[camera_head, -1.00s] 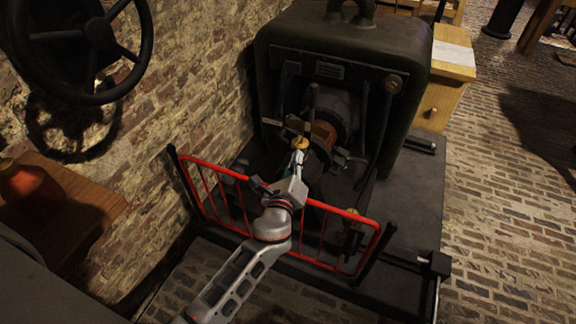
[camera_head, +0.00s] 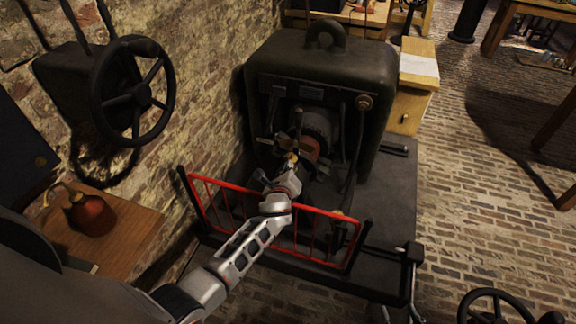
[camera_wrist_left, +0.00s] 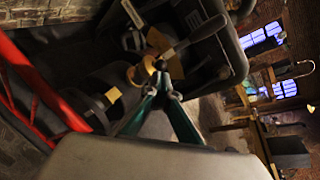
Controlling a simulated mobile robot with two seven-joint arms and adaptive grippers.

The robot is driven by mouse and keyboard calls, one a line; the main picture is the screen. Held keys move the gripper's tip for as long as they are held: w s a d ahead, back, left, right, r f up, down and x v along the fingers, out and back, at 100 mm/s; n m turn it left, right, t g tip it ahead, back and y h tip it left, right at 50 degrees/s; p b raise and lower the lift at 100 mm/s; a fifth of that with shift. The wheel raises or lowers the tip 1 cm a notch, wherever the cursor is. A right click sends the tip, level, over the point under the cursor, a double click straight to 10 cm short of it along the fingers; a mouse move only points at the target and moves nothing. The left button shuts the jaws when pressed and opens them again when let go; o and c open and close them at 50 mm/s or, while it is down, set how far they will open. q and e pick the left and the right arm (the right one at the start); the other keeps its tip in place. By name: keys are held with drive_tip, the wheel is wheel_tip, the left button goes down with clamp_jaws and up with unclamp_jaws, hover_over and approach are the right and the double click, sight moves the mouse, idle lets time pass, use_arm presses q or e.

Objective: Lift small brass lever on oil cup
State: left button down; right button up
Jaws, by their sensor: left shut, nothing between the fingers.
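The small brass oil cup (camera_head: 291,156) sits at the front of the dark machine's shaft. It also shows as a brass piece in the left wrist view (camera_wrist_left: 141,72). Its small lever cannot be told apart clearly. My left gripper (camera_head: 291,164) reaches over the red railing, with its tip right at the brass cup. In the left wrist view the fingers (camera_wrist_left: 160,68) are shut with nothing between them, close beside the brass piece. I cannot tell whether they touch it. My right gripper is in neither view.
The dark machine (camera_head: 320,80) stands behind a red railing (camera_head: 325,240), under my left arm. A black handwheel (camera_head: 133,90) is on the brick wall. A red oil can (camera_head: 90,213) stands on a wooden shelf (camera_head: 135,235). The brick floor at right is largely open.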

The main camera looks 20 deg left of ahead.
use_arm(q)
drive_tip(key=w+r+p, duration=0.3)
drive_tip(key=w+r, duration=0.1)
drive_tip(key=r, duration=0.1)
drive_tip(key=shift+w+r, duration=0.2)
drive_tip(key=shift+w, duration=0.1)
drive_tip(key=shift+d+r, duration=0.1)
idle(1.5)
drive_tip(key=shift+r+p, duration=0.75)
drive_tip(key=shift+p, duration=0.1)
